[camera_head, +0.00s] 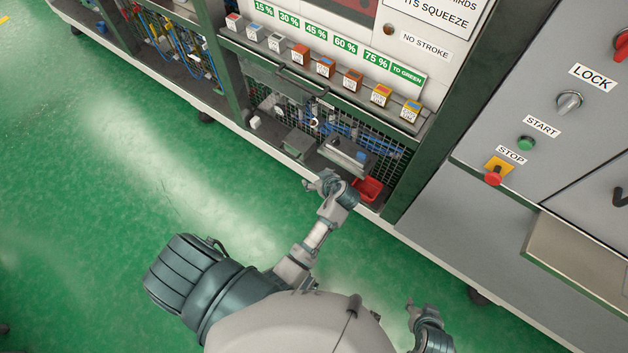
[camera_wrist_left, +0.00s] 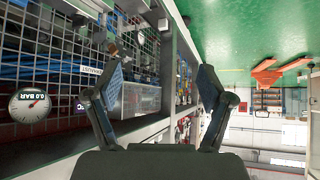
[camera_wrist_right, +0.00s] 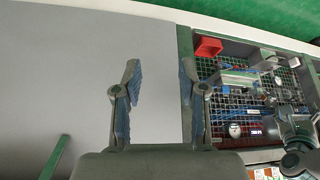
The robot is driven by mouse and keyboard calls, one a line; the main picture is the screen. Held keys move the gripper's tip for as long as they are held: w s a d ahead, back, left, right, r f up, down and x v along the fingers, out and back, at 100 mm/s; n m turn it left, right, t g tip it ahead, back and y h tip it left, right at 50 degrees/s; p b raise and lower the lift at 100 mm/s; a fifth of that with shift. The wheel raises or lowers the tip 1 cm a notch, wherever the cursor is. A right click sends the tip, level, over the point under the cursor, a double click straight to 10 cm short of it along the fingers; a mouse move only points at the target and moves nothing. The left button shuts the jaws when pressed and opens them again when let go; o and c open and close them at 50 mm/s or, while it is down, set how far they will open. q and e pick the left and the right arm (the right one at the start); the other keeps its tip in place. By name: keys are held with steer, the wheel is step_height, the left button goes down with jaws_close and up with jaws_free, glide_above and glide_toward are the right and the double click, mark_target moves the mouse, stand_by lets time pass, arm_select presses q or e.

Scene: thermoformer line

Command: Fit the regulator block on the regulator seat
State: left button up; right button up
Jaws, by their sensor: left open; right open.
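I cannot single out the regulator block or the regulator seat with certainty. Inside the open lower bay of the machine, the head view shows a grey unit with a blue part (camera_head: 345,154) and a grey-green box (camera_head: 298,144) in front of a mesh panel (camera_head: 370,140). My left gripper (camera_head: 322,183) is at the front edge of this bay, left of a red bin (camera_head: 368,188). In the left wrist view my left gripper (camera_wrist_left: 158,82) is open and empty. My right gripper (camera_head: 426,318) is low, away from the bay; in the right wrist view it (camera_wrist_right: 160,75) is open and empty.
A pressure gauge reading 0.0 bar (camera_wrist_left: 30,105) is on the mesh. A row of coloured blocks (camera_head: 326,67) sits on the ledge above the bay. A control panel with a red stop button (camera_head: 493,179) is at the right. The green floor (camera_head: 100,200) is clear at left.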

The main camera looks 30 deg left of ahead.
arm_select(q)
steer(key=shift+w+d+r+m+t, duration=0.15)
steer(key=shift+r+m, duration=0.1)
steer(key=shift+r, duration=0.15)
steer(key=shift+w+r+m+t, duration=0.15)
steer(key=shift+r+m, duration=0.1)
steer(key=shift+r, duration=0.15)
steer(key=shift+s+f, duration=0.1)
arm_select(e)
steer(key=shift+f, duration=0.1)
